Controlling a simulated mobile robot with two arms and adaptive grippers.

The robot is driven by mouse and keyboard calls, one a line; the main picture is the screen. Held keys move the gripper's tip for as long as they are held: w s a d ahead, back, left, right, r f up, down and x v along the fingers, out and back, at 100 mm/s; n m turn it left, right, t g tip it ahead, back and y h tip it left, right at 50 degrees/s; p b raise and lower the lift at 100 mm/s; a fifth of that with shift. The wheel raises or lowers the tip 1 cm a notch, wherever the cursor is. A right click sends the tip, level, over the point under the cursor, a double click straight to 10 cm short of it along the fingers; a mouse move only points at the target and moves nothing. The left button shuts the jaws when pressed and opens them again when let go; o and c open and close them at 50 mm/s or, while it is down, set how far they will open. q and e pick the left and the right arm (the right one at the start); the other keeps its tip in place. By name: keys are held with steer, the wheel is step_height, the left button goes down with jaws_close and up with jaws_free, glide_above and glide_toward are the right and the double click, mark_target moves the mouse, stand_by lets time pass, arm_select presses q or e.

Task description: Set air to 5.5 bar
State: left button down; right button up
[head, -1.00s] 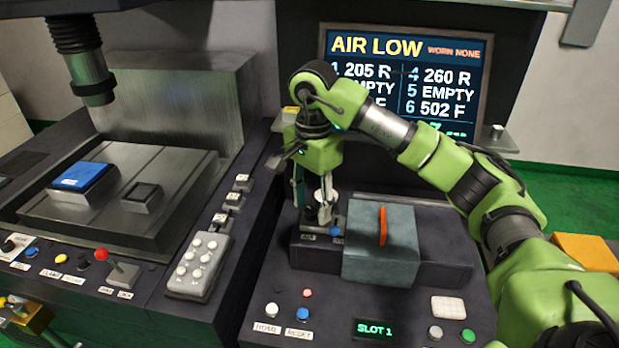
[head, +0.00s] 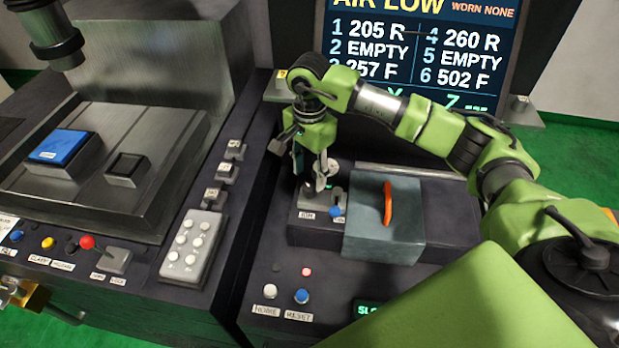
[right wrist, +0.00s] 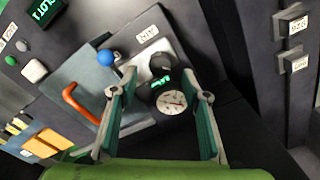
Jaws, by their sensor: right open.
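The air unit, a small plate labelled AIR (right wrist: 147,34), carries a black knob (right wrist: 162,64), a small green readout (right wrist: 160,82) and a round white gauge (right wrist: 172,102). The gauge's needle is too small to read. A blue ball-ended lever (head: 337,211) stands beside the AIR label; it also shows in the right wrist view (right wrist: 107,58). My right gripper (head: 311,182) is open and points down over the air unit, and it also shows in the right wrist view (right wrist: 161,76). The screen (head: 415,55) shows AIR LOW, partly cut off.
A grey-blue box with an orange handle (head: 388,203) stands close to the right of the air unit. White and blue buttons (head: 301,296) lie in front. A machine bed with a blue block (head: 60,146) and a keypad (head: 190,245) are on the left.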

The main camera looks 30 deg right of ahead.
mark_target(309, 187)
step_height(309, 187, down, 4)
steer(key=shift+r+p, duration=0.1)
steer(key=shift+p, duration=0.55)
steer(key=shift+f, duration=0.6)
arm_select(q)
steer(key=shift+w+d+r, duration=0.15)
steer(key=shift+w+r, duration=0.05)
steer(key=shift+r, duration=0.35)
steer(key=shift+w+d+r, duration=0.1)
steer(key=shift+w+r, duration=0.05)
steer(key=shift+r, duration=0.35)
arm_select(e)
steer(key=c, duration=1.1)
